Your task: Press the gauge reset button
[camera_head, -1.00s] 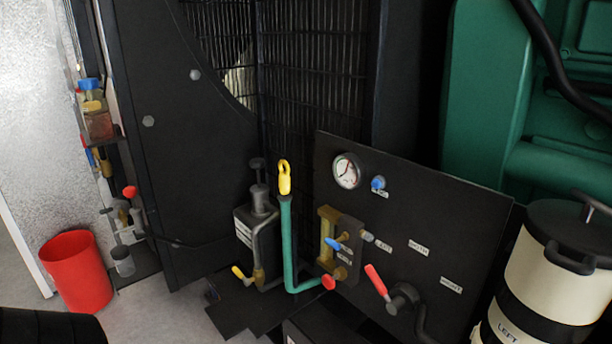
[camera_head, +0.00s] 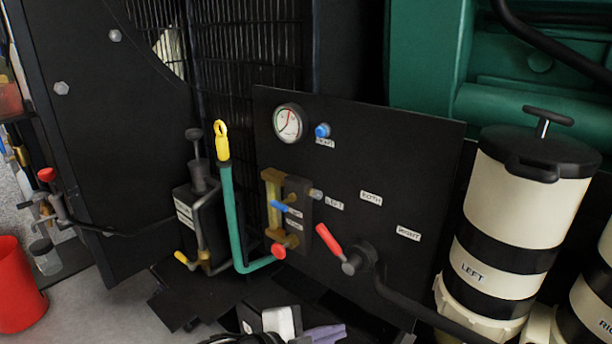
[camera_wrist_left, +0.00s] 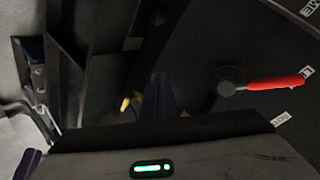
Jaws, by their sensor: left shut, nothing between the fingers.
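The blue button (camera_head: 322,130) sits on the black panel (camera_head: 420,150), just right of the round white gauge (camera_head: 288,123). A small label below the button is too small to read surely. My left gripper (camera_head: 318,333) shows at the bottom edge of the head view, below and in front of the panel, well apart from the button. In the left wrist view its purple fingers (camera_wrist_left: 160,97) are together, with nothing between them. The button and gauge do not show in the wrist view. My right gripper is not in view.
A red-handled selector lever (camera_head: 329,240) stands out from the panel, also in the wrist view (camera_wrist_left: 275,83). A brass block with a blue lever (camera_head: 286,208), a green pipe (camera_head: 232,215) and a pump (camera_head: 195,210) are left. Cream filter canisters (camera_head: 520,210) stand right.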

